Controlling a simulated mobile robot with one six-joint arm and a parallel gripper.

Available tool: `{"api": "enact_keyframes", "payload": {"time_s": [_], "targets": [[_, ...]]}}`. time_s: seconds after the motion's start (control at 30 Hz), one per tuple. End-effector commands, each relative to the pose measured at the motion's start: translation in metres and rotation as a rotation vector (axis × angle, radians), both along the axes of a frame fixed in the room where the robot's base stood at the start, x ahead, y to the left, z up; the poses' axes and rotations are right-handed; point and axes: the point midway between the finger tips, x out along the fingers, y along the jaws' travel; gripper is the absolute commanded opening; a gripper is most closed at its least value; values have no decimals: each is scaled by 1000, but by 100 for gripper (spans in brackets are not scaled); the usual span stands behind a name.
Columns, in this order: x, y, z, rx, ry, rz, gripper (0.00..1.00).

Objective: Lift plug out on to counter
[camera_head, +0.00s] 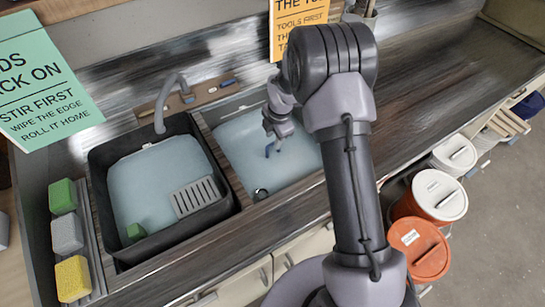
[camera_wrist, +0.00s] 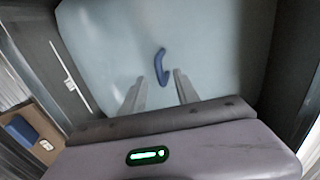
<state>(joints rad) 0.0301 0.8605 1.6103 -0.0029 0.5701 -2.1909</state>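A small curved blue piece (camera_head: 269,149) shows in the pale blue water of the right basin (camera_head: 229,115); I cannot tell whether it is the plug or another item. In the wrist view the blue piece (camera_wrist: 161,67) lies just beyond and between my fingertips. A small dark round thing (camera_head: 261,194) sits at the basin's near edge; it may be the plug or a drain fitting. My gripper (camera_head: 275,146) points down over the right basin. In the wrist view my gripper (camera_wrist: 159,78) is open, with nothing visibly held between its fingers.
The left basin (camera_head: 99,175) holds water, a grey slotted rack (camera_head: 199,197) and a green block (camera_head: 136,231). A tap (camera_head: 160,112) stands behind it. Sponges (camera_head: 66,233) line the left. The counter (camera_head: 440,70) is clear at right. Buckets (camera_head: 420,247) stand below.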

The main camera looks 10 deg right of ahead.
Motion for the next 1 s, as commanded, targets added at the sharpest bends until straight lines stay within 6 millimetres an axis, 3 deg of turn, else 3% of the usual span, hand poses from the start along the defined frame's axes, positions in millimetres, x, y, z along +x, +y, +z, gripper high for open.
{"api": "enact_keyframes", "payload": {"time_s": [0.07,0.27,0.47,0.67,0.87,1.0], "targets": [[3,1,-16,0,0,0,37],[6,1,-34,1,-1,-2,37],[12,0,-73,0,0,-1,37],[13,0,-73,1,-1,-2,37],[13,0,-73,1,-1,-2,2],[13,0,-73,1,-1,-2,0]]}}
